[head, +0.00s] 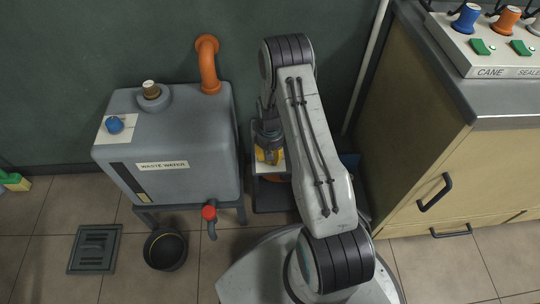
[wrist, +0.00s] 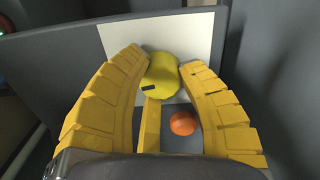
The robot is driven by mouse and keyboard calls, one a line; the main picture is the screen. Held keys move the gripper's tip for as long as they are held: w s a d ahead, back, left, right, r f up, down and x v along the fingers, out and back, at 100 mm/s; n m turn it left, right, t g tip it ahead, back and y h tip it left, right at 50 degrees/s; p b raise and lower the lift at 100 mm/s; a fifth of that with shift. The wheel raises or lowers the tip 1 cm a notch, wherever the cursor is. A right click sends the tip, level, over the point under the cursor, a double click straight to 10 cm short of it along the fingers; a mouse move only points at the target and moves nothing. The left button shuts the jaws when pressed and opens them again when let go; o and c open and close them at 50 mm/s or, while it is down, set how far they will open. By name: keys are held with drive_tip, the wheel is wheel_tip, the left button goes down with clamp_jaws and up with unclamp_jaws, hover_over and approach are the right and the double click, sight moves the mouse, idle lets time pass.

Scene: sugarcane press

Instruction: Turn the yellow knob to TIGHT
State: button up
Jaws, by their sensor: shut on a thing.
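The yellow knob (wrist: 158,73) sits in front of a white plate (wrist: 112,36) in the wrist view. A short dark mark shows on its face. My gripper (wrist: 160,62) has its two yellow fingers closed around the knob, one on each side. In the head view my gripper (head: 269,155) is low beside the grey tank, and my arm partly hides that spot. I cannot read any TIGHT label in these frames.
An orange ball-like thing (wrist: 183,123) lies below the knob. The grey waste water tank (head: 190,130), with a red-handled tap (head: 209,213), stands left of my gripper. A wooden cabinet (head: 430,170) stands to the right. A black bucket (head: 165,250) is on the floor.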

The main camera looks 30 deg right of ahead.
drive_tip(key=shift+m, duration=0.9)
drive_tip(key=o, duration=1.2)
wheel_tip(320, 180, up, 12)
drive_tip(key=shift+f, duration=0.1)
idle(0.4)
